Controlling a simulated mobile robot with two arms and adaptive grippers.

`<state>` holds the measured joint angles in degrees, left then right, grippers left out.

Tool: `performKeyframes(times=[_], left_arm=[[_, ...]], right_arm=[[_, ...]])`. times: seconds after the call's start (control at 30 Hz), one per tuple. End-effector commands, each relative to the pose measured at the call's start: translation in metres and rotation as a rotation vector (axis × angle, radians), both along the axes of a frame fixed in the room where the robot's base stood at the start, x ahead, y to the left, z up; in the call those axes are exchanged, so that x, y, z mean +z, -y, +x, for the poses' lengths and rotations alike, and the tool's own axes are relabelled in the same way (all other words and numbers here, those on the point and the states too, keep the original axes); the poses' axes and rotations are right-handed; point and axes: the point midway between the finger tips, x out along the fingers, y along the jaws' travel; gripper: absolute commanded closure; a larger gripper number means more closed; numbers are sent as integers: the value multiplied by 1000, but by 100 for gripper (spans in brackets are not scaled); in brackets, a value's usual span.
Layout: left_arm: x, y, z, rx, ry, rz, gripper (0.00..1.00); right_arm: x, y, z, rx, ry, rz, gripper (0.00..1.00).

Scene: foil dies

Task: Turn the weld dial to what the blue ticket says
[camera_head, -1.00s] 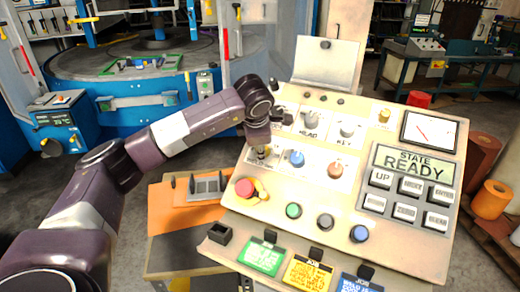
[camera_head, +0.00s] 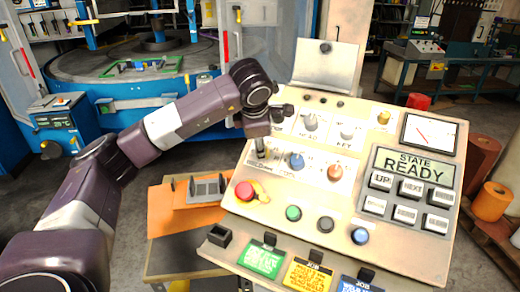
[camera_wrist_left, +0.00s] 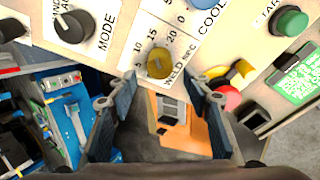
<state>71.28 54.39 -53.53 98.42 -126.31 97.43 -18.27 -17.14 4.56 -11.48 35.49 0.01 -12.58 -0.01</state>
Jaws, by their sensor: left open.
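The weld dial is a round yellow knob (camera_wrist_left: 159,63) on the cream panel in the left wrist view, with "WELD sec" and a 0 to 20 scale printed around it. Which mark it points at is too small to tell. My left gripper (camera_wrist_left: 160,82) is open, its two fingertips apart on either side of the dial's near edge; I cannot tell if they touch it. In the head view my left gripper (camera_head: 261,150) comes down over the panel's left part and mostly hides the dial. The blue ticket (camera_head: 360,284) is at the bottom edge, partly cut off, its text unreadable.
The blue knob (camera_head: 296,161) is close right of my gripper, with the red button (camera_head: 244,190) below it. The mode knob (camera_wrist_left: 74,25) is left of the dial in the wrist view. Green (camera_head: 262,257) and yellow (camera_head: 307,273) tickets hang along the front.

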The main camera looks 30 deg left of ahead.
Motion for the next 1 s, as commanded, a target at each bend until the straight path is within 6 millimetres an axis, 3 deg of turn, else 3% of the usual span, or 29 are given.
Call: performKeyframes(times=[0.1, 0.33, 1.0], left_arm=[[24, 7, -11, -1, 5, 1, 55], [53, 14, -27, 0, 2, 1, 55], [60, 16, -32, 0, 0, 0, 55]], right_arm=[[0, 0, 0, 0, 0, 0, 64], [0, 0, 0, 0, -1, 0, 64], [0, 0, 0, 0, -1, 0, 64]])
